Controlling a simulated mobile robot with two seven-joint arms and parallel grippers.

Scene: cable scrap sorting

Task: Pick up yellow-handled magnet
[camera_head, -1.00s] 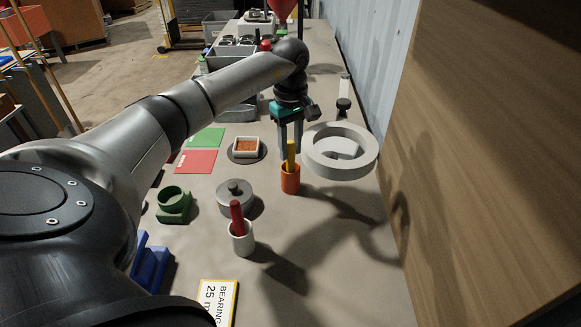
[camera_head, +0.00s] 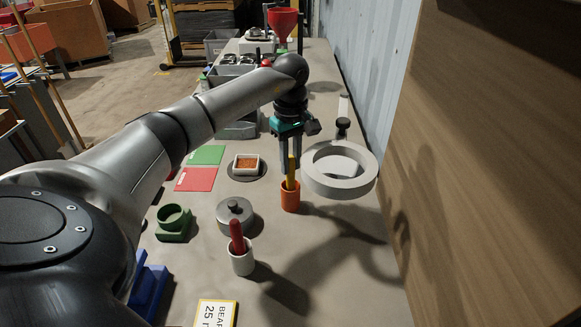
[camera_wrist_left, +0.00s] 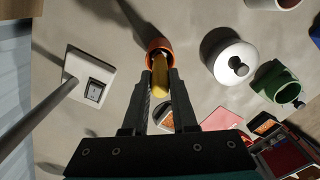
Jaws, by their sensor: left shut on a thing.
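The yellow-handled magnet (camera_head: 291,171) stands in a small orange cup (camera_head: 290,199), leaning slightly, its lower end hidden inside the cup. My left gripper (camera_head: 290,163) reaches down from above with its fingers around the upper part of the yellow handle. In the left wrist view the yellow handle (camera_wrist_left: 160,75) lies between the two fingers, shut on it, with the orange cup (camera_wrist_left: 158,46) just beyond the fingertips. My right gripper is not in view.
A white ring-shaped lamp head (camera_head: 340,186) is close on the right. A white cup with a red-handled tool (camera_head: 242,262), a grey lidded pot (camera_head: 235,215) and a green holder (camera_head: 174,222) stand nearby. A wooden panel (camera_head: 490,150) bounds the right side.

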